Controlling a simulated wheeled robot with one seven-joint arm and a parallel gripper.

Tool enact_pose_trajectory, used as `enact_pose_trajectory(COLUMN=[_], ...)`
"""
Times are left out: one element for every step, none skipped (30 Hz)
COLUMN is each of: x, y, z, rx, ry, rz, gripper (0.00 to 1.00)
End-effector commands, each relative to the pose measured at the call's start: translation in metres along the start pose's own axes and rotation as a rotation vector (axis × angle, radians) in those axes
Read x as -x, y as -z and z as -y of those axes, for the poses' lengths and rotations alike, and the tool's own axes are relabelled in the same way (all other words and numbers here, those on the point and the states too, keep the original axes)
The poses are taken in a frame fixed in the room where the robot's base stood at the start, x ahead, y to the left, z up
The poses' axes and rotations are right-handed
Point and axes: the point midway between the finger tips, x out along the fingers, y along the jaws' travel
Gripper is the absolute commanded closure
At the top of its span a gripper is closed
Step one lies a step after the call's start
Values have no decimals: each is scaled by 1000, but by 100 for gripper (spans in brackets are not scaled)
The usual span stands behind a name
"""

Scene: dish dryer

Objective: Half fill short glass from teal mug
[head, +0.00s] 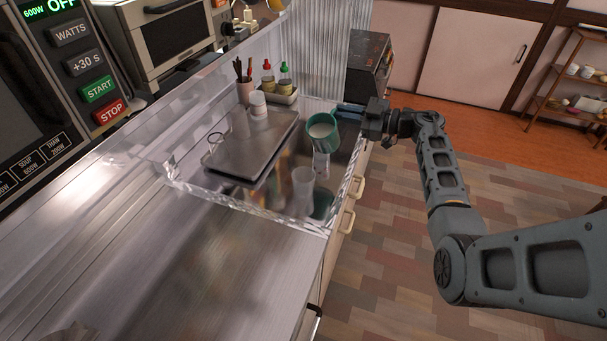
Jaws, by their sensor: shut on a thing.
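The teal mug (331,145) is up above the steel counter near its right edge, with its mouth facing toward me and pale liquid visible inside. It looks somewhat tilted, but I cannot tell how far. My gripper (348,107) reaches in from the right and is shut on the mug's far right side. A small clear glass (321,166) shows just below the mug, partly hidden by it. I cannot tell its fill level or whether any liquid is falling. A pale glass-like shape (303,182) left of it may be a reflection.
A low clear barrier (255,203) edges the shiny counter. A dark-topped tray (255,145) lies left of the mug. Behind are a white cup (258,106), a utensil holder (245,93) and sauce bottles (284,77). The near counter (225,265) is mostly clear.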

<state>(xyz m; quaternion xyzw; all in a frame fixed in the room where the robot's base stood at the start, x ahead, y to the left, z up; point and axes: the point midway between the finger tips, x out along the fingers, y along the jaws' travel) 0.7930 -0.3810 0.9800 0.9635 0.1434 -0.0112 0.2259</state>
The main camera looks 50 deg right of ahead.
Motion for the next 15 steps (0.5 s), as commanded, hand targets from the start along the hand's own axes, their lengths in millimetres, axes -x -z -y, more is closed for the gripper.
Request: enact_pose_trajectory(x=[0,0,0,0,0,0,0,0,0,0,0,0,-1,-1,-1], y=[1,1,2,2,2,2,2,2,2,2,2,3,3,3,3], z=[0,0,0,0,0,0,0,1,1,1,1,1,2,2,2], rx=[4,6,8,10,12,14,16,18,20,22,24,26,28,29,32], ry=[-1,-1,-1,-1,-1,-1,-1,-1,-1,-1,-1,-1,-1,-1,-1], rz=[-1,-1,0,0,0,1,1,2,2,2,3,3,4,4,4], gripper=[100,100,100,100,100,100,100,100,100,100,100,100,100,100,100])
